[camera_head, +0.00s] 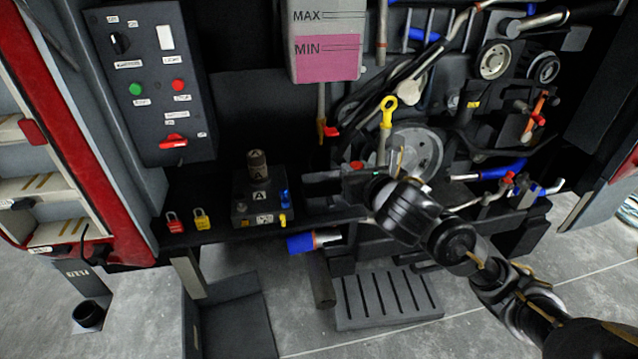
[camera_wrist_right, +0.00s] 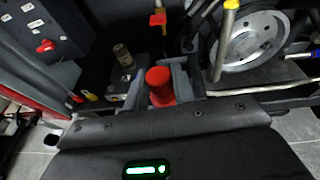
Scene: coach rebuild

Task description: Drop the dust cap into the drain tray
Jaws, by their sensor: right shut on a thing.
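My right gripper (camera_head: 335,187) reaches in from the right, in front of the engine and beside the dark block marked A (camera_head: 259,207). In the right wrist view its grey fingers (camera_wrist_right: 160,92) are shut on a red cylindrical cap (camera_wrist_right: 159,82), which looks like the dust cap. In the head view the cap is mostly hidden by the gripper. On the floor below are a dark open tray (camera_head: 238,318) at lower left and a grey slotted panel (camera_head: 388,298) at lower middle. I cannot tell for certain which is the drain tray. My left gripper is not in view.
A brown fitting (camera_head: 257,164) stands on the block. Red (camera_head: 174,222) and yellow (camera_head: 201,219) padlocks lie left of it. A blue-ended pipe (camera_head: 300,243) sticks out below the shelf. A yellow-handled dipstick (camera_head: 387,112) and pulley (camera_head: 418,150) stand behind the gripper.

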